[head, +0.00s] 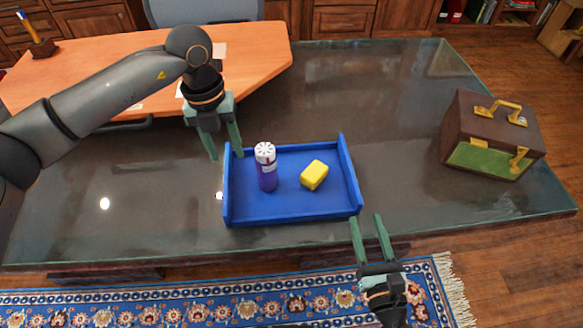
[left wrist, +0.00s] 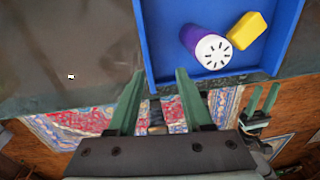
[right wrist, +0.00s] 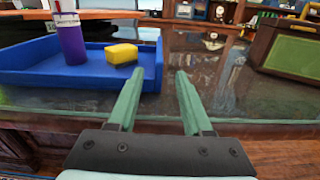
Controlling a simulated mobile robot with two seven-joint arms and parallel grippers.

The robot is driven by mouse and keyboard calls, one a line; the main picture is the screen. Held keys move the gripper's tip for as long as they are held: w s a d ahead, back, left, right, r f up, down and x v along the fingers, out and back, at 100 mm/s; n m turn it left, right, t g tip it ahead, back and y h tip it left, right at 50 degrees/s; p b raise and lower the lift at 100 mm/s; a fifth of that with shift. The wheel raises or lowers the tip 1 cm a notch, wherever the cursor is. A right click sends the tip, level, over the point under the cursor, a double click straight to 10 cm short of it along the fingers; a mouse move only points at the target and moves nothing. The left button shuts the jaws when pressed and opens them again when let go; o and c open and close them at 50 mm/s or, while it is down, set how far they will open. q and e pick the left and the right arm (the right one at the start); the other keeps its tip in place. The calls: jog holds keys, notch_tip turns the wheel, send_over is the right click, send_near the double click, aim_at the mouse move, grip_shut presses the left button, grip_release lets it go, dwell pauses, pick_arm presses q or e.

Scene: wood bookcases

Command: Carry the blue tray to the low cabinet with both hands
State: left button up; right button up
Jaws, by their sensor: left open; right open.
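The blue tray (head: 290,207) lies flat on the dark glossy table, with raised walls at its left and right. In it stand a purple bottle with a white cap (head: 267,170) and a yellow block (head: 314,175). My left gripper (head: 226,156) is open and empty just off the tray's far left corner; the left wrist view shows the tray (left wrist: 163,45) beyond its fingers. My right gripper (head: 370,218) is open and empty just off the near right corner. The right wrist view shows the tray (right wrist: 40,78) left of its fingers.
A brown case with gold fittings (head: 490,135) stands at the table's right. An orange desk (head: 100,70) is behind on the left, with a chair (head: 200,10). The dark table top (head: 370,90) is clear behind the tray. A patterned rug (head: 180,305) lies in front.

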aim_at(226, 174)
jog(key=shift+w+r, duration=0.1)
jog(key=shift+w, duration=0.05)
jog(key=shift+w+a, duration=0.1)
jog(key=shift+w, duration=0.1)
pick_arm(q)
jog(key=shift+w+a+r+y, duration=0.25)
jog(key=shift+w+a+r, duration=0.05)
jog(key=shift+w+a, duration=0.2)
jog(key=shift+w+a+r+y, duration=0.25)
jog(key=shift+w+a, duration=0.1)
jog(key=shift+a, duration=0.15)
jog(key=shift+s, duration=0.1)
pick_arm(e)
jog(key=shift+s, duration=0.1)
pick_arm(q)
notch_tip(226, 174, down, 13)
jog(key=shift+r, duration=0.2)
pick_arm(e)
jog(key=w, duration=0.4)
jog(key=w+a, duration=0.1)
jog(key=w, duration=0.7)
jog(key=shift+w+a, duration=0.2)
jog(key=shift+w, duration=0.05)
pick_arm(q)
grip_shut()
pick_arm(e)
grip_shut()
